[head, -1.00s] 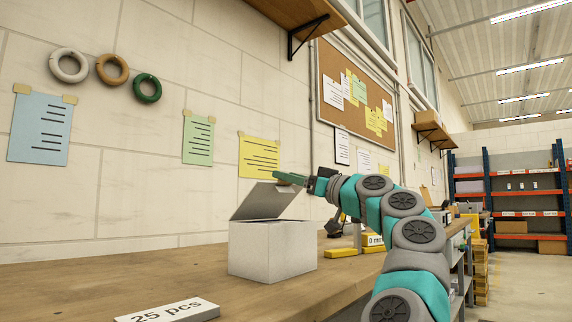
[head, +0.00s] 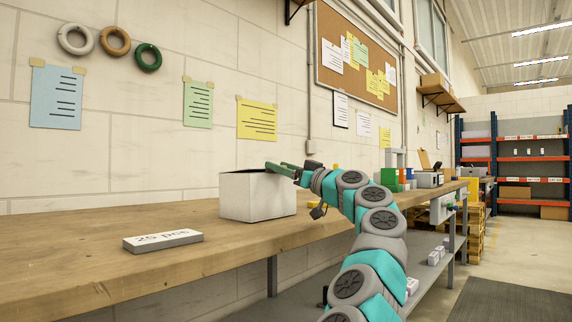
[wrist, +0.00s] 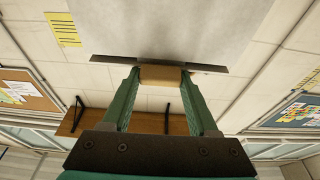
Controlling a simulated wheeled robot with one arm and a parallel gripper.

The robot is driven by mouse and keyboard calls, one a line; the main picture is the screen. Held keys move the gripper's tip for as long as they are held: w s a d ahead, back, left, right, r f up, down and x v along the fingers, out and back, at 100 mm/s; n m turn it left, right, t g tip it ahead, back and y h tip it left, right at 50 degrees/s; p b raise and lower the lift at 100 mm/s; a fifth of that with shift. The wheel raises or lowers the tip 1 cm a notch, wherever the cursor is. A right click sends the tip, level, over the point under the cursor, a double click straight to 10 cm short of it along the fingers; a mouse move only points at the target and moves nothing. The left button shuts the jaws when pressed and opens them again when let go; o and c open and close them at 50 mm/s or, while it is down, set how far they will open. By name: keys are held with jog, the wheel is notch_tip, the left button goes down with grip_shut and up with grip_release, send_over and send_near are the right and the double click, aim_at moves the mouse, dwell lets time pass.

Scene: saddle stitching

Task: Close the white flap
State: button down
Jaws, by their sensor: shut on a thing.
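The white box (head: 256,197) stands on the wooden workbench. Its white flap is low over the top in the head view, seen nearly edge-on, so I cannot tell whether it touches the rim. In the wrist view the pale flap (wrist: 180,30) fills the top, with its dark edge across the middle. A tan tab (wrist: 160,76) at that edge sits between my green fingertips. My gripper (head: 282,169) is at the right end of the box top, shut on this tab; it also shows in the wrist view (wrist: 160,85). The inside of the box is hidden.
A "25 pcs" sign (head: 162,240) lies on the bench (head: 90,262) left of the box. The bench left of the box is otherwise clear. The wall with posted papers rises behind. Coloured bins (head: 392,178) stand farther right.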

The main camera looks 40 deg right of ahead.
jog(key=shift+w+f, duration=0.15)
jog(key=shift+f, duration=0.1)
jog(key=shift+c, duration=0.8)
grip_release()
jog(key=shift+r, duration=0.1)
jog(key=b+v, duration=0.2)
jog(key=v, duration=0.6)
jog(key=shift+b, duration=0.4)
